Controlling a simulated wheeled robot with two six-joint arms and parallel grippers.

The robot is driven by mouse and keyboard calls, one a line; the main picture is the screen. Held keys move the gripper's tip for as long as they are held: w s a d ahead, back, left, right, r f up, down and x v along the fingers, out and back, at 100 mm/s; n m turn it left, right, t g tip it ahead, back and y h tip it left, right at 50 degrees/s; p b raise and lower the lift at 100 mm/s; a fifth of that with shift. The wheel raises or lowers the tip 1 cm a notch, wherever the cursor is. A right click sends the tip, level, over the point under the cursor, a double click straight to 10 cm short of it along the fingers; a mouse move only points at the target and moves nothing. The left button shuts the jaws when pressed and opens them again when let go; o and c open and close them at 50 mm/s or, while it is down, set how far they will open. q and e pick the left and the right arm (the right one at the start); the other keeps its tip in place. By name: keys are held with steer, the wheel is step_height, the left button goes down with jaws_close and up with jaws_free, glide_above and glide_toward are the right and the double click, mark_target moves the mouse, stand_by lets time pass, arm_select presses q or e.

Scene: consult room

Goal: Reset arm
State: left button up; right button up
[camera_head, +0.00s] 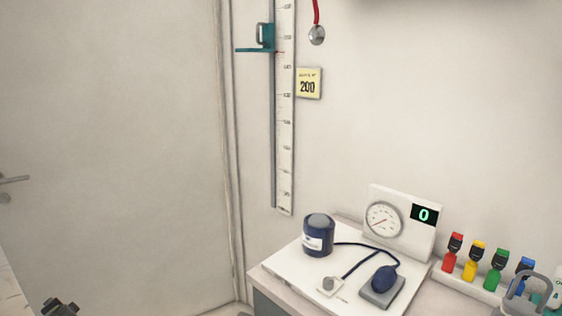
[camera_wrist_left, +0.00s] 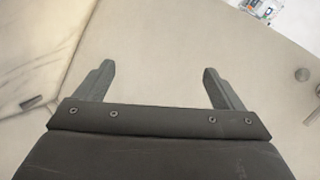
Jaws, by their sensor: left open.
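My left gripper (camera_wrist_left: 160,82) is open in the left wrist view, with its two fingers spread apart and nothing between them. Behind it are pale plain surfaces. In the head view only a small dark part of my left arm shows at the bottom left edge, and its fingers cannot be made out there. My right gripper is in neither view.
A height gauge (camera_head: 285,120) with a teal slider (camera_head: 264,40) hangs on the wall beside a yellow note (camera_head: 309,83). A counter at the lower right holds a blood pressure cuff (camera_head: 318,236), a bulb (camera_head: 384,279), a dial (camera_head: 384,219) and several coloured bottles (camera_head: 473,262).

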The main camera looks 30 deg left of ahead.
arm_select(q)
steer(key=s+a+f+m+g, duration=0.1)
steer(key=s+f+m, duration=0.1)
steer(key=s, duration=0.7)
steer(key=s+f+m, duration=0.1)
steer(key=s+f, duration=0.2)
steer(key=s, duration=0.7)
steer(key=s+d+f+n+g+h, duration=0.1)
steer(key=s+d+f+h, duration=0.2)
steer(key=d+f, duration=0.9)
steer(key=s+d+f+n+h, duration=0.1)
steer(key=s+d+f+h, duration=0.15)
steer(key=d+f, duration=1)
steer(key=d+f+h, duration=0.2)
steer(key=d+f, duration=0.1)
steer(key=d, duration=1.3)
steer(key=d+f+n+h, duration=0.1)
steer(key=d+f, duration=0.2)
steer(key=d, duration=1.3)
steer(key=shift+s+h, duration=0.2)
steer(key=shift+h, duration=0.15)
